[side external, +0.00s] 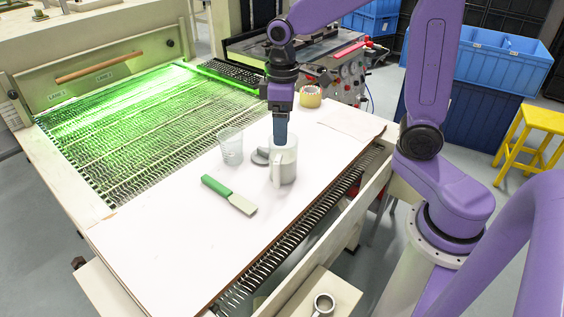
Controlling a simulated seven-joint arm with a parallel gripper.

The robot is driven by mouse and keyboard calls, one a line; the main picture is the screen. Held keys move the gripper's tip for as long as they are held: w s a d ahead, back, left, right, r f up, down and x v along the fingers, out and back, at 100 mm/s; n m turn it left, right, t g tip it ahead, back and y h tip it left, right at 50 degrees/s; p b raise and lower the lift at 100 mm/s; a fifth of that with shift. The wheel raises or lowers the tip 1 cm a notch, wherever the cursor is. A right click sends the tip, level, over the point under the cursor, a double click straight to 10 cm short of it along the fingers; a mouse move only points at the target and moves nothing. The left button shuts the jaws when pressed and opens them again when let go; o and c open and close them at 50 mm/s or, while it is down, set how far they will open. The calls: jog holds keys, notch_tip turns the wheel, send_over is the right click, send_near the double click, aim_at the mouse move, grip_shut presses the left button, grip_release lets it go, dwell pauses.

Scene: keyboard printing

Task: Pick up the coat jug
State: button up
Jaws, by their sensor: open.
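A whitish jug (284,167) with a handle on its left front side stands upright on the white board (150,235). My gripper (280,141) points straight down at the jug's top, and its fingertips overlap the rim in the side external view. I cannot tell whether the tips are inside the jug, at its wall or just behind the rim. The gripper is open, though the gap between the fingers does not show from this side. The jug stands on the board with nothing lifting it.
A clear cup (231,147) stands left of the jug, with a small grey item (260,156) between them. A green-handled scraper (230,195) lies in front. A tape roll (310,97) sits behind. The board's front left is clear. A slotted rail (318,215) runs along its right edge.

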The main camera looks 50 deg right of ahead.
aim_at(278, 159)
jog(key=w+d+m, duration=0.2)
jog(key=w+d, duration=0.1)
jog(key=w, duration=0.2)
jog(key=f, duration=1.2)
jog(key=shift+s+d+f, duration=0.2)
jog(key=shift+d, duration=0.05)
jog(key=shift+s+f, duration=0.15)
jog(key=shift+f, duration=1.2)
jog(key=shift+s+f, duration=0.1)
jog(key=shift+f, duration=1.2)
jog(key=shift+a, duration=0.1)
jog(key=c, duration=1.5)
jog(key=shift+o, duration=0.2)
jog(key=shift+r, duration=0.15)
